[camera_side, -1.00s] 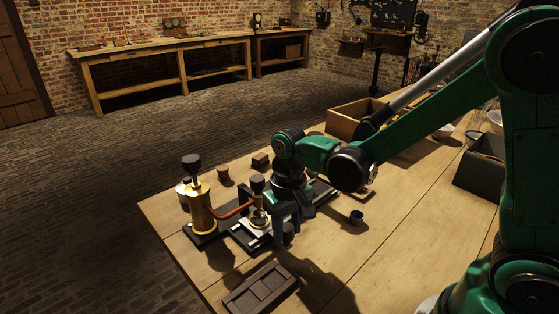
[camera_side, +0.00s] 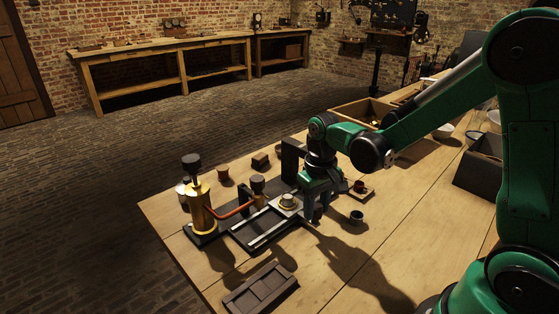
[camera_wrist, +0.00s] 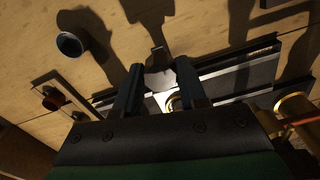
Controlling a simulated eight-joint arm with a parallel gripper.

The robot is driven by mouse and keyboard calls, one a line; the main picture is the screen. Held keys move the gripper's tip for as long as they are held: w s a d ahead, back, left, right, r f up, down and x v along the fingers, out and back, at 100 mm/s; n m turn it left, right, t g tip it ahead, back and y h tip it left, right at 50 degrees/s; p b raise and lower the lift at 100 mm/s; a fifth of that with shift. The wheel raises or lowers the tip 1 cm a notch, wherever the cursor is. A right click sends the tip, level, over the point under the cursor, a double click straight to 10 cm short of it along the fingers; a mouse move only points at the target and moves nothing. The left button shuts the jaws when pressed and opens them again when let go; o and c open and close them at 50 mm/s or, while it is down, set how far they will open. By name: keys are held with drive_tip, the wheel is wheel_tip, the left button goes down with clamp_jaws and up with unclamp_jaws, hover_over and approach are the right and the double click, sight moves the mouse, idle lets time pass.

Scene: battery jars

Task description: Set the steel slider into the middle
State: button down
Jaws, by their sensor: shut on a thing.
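The steel slider (camera_side: 288,203), bright with a brass ring, is on the dark rail track (camera_side: 247,244), toward the track's upper right part. My gripper (camera_side: 314,218) is low at the near side of the track, by the slider. In the wrist view my gripper (camera_wrist: 157,98) has its fingers on either side of the bright slider (camera_wrist: 162,80) and is shut on it. The fingers and the gripper body hide part of the slider. I cannot tell how exactly it sits on the rails.
A brass jar (camera_side: 202,212) with a red-copper rod (camera_side: 234,211) stands at the track's left end. A black upright (camera_side: 291,157) stands behind my gripper.

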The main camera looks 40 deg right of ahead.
drive_tip(key=shift+c, duration=2.4)
unclamp_jaws()
drive_tip(key=shift+r, duration=2.85)
drive_tip(key=shift+a, duration=0.1)
drive_tip(key=s+a+r+n+t, duration=0.2)
drive_tip(key=s+a+r+t, duration=0.1)
drive_tip(key=t, duration=0.4)
drive_tip(key=shift+s+a+r, duration=0.35)
drive_tip(key=shift+s+a, duration=0.35)
